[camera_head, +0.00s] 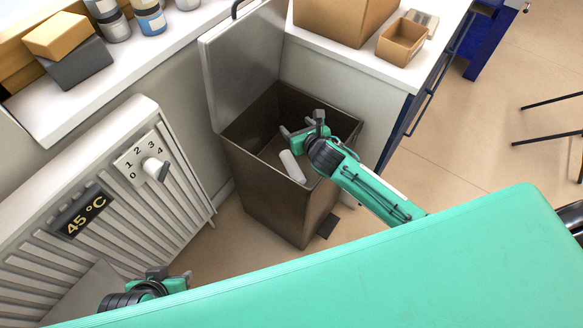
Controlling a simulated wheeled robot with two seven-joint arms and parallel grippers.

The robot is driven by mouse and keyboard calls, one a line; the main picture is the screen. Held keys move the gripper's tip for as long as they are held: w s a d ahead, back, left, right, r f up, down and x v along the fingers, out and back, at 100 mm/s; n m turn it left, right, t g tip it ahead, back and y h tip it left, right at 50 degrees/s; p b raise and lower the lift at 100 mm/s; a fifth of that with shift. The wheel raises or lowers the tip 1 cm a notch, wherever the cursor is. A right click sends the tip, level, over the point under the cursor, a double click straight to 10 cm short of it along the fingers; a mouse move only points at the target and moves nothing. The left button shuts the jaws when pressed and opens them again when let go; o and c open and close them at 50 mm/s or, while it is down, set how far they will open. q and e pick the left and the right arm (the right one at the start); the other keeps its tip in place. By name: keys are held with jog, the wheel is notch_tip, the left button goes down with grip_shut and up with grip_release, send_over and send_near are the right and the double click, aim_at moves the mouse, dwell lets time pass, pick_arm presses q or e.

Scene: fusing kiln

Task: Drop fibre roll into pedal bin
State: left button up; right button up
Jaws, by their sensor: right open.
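The white fibre roll (292,166) shows inside the mouth of the brown pedal bin (275,200), just below my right gripper. I cannot tell whether it rests on something or is in the air. The bin's grey lid (243,70) stands raised at the back, and a dark pedal (328,227) shows at its foot. My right gripper (302,128) is open over the bin's opening, apart from the roll. My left gripper (165,276) is at the lower left, partly hidden behind my green body; its jaws are unclear.
A white panel with a dial (155,169) and a "45 °C" display (80,213) stands left of the bin. Counters behind hold boxes (402,42) and jars (150,17). Stool legs (550,103) show at the right. Bare floor (470,145) lies right of the counter.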

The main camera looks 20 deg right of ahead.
pick_arm(q)
jog(key=shift+s+a+f+g+y+p, duration=0.2)
jog(key=shift+s+a+f+g+p, duration=0.05)
jog(key=shift+a+f+g+p, duration=0.25)
jog(key=shift+s+a+f+g+y+p, duration=0.2)
jog(key=shift+a+f+g+p, duration=0.15)
jog(key=shift+f+p, duration=0.25)
pick_arm(e)
jog(key=v, duration=1.3)
jog(key=shift+s, duration=0.3)
pick_arm(q)
jog(key=shift+r, duration=0.1)
pick_arm(e)
jog(key=shift+d, duration=0.1)
